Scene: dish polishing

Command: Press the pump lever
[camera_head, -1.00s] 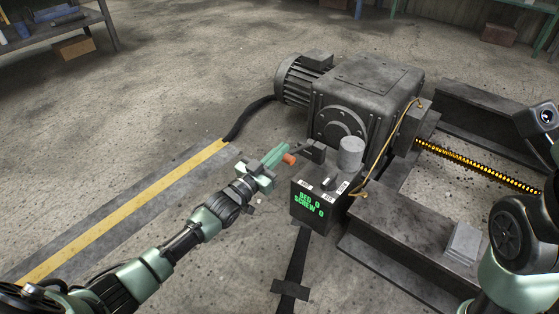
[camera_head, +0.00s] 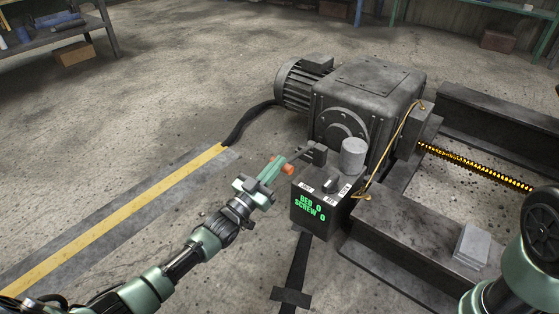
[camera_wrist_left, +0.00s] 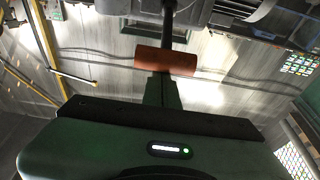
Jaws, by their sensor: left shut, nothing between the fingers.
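The pump lever is a thin dark rod (camera_head: 299,155) with an orange handle (camera_head: 288,169) at its free end. It slopes down to the left from the dark pump box (camera_head: 318,207), whose green display reads "BED 0 SCREW 0". My left gripper (camera_head: 279,164) is shut and empty, its fingers at the left side of the handle and overlapping it in view. In the left wrist view the orange handle (camera_wrist_left: 165,60) lies across the ends of the fingers, which it partly hides. I cannot tell for certain whether they touch. My right gripper is out of view.
A large grey gearbox and motor (camera_head: 365,95) stands behind the pump box. Steel beams (camera_head: 415,235) lie to the right, with a grey block (camera_head: 471,246) on one. A yellow cable (camera_head: 390,150) runs beside the box.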

